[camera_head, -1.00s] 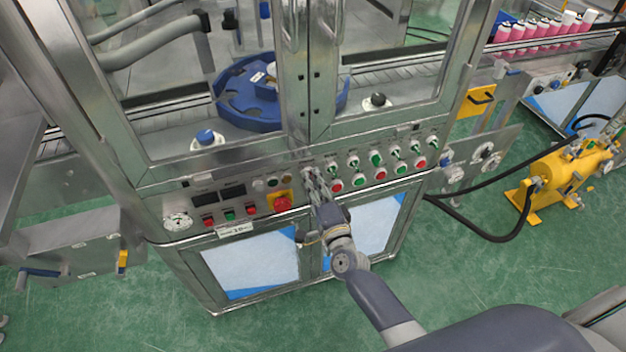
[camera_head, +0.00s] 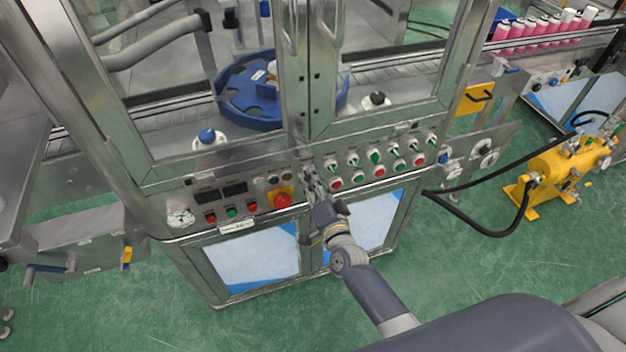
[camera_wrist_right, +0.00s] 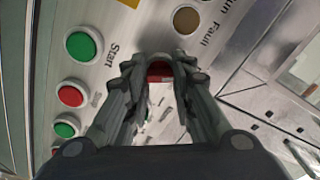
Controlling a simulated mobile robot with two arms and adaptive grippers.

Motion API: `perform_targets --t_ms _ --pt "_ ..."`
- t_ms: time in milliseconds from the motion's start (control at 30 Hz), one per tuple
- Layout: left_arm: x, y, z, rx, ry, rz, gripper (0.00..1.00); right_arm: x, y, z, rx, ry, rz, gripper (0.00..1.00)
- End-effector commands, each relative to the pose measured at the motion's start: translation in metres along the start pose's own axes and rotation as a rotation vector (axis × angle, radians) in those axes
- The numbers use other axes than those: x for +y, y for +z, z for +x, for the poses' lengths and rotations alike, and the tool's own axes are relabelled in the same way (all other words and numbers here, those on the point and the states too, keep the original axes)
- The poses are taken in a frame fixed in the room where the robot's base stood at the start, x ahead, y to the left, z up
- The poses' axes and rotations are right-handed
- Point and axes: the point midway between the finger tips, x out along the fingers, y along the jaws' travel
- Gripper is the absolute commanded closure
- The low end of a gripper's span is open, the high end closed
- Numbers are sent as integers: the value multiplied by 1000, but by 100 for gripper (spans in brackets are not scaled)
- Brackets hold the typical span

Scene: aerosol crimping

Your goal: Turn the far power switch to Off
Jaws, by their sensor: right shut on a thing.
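My right gripper (camera_head: 309,181) reaches from below to the front control panel (camera_head: 240,233) of the glazed machine. Its fingers are at the panel between the red emergency button (camera_head: 283,201) and the rows of green switches and round buttons. In the right wrist view, the fingertips (camera_wrist_right: 160,66) are closed around a small part with a red face, the power switch (camera_wrist_right: 160,73). The fingers hide most of it, so I cannot read its setting. My left gripper is not in view.
In the wrist view, a green Start button (camera_wrist_right: 84,46), a red button (camera_wrist_right: 71,95) and an amber Fault lamp (camera_wrist_right: 186,20) are close around the fingers. Glass doors with a metal frame rise above the panel. A yellow unit (camera_head: 560,175) stands on the floor at right.

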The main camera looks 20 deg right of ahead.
Motion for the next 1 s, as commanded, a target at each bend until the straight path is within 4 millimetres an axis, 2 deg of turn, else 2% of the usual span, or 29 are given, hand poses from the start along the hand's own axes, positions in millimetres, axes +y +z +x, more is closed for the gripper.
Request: perform_targets --t_ms 267,300,367,767,867,1000 --pt "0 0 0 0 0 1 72 1 0 0 -1 1 -2 100" --pt "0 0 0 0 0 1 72 1 0 0 -1 1 -2 70" --pt "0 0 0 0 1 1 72 1 0 0 -1 1 -2 57" --pt "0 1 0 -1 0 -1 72 0 0 -3 -1 1 -1 57" --pt "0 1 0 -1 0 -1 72 1 1 -11 -2 2 -1 57" --pt "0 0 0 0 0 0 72 1 1 -33 -2 3 -1 57"
